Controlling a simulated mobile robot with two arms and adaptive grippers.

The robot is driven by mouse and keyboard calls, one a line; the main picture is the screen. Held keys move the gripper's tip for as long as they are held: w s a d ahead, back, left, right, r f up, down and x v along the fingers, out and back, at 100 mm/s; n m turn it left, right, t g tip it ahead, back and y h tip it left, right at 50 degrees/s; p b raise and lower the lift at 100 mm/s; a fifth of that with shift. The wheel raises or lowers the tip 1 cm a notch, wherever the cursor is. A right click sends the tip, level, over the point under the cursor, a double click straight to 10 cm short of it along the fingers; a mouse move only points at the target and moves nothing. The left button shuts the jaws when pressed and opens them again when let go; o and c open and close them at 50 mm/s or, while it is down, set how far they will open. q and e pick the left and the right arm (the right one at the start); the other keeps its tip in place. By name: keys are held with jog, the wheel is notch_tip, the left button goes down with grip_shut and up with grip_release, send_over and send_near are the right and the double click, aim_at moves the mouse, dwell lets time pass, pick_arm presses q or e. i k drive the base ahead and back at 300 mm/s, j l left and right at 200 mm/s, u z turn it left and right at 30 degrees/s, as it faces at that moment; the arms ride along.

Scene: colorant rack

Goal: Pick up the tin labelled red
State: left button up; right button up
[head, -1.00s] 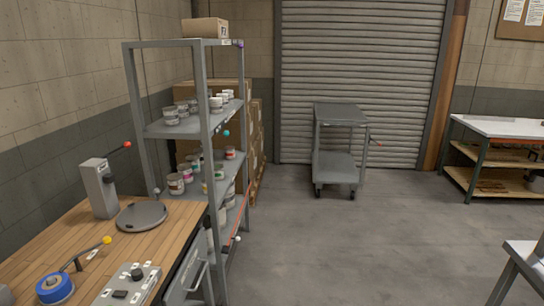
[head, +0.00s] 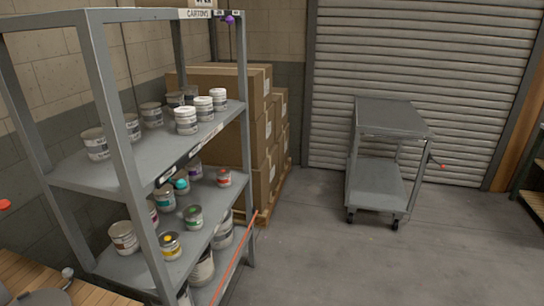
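Small white tins stand on the grey metal rack's (head: 215,142) shelves in the head view. On the middle shelf, a tin with a red-orange band (head: 224,178) stands at the far right end. A tin with a brownish band (head: 123,238) stands at the near left of that shelf. The words on the tins are too small to read. Neither of my grippers is in view.
The upper shelf holds several white and grey tins (head: 186,121). Larger pails (head: 202,268) stand lower down. Stacked cartons (head: 262,128) are behind the rack. A grey cart (head: 391,118) stands by the shutter. A wooden bench (head: 22,275) is at lower left. The floor (head: 330,255) right of the rack is clear.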

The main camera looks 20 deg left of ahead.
aim_at(223, 175)
jog(key=i+u, duration=0.25)
jog(key=i, duration=0.3)
jog(key=i+l+u, duration=0.3)
jog(key=i, duration=0.3)
jog(key=j, duration=0.1)
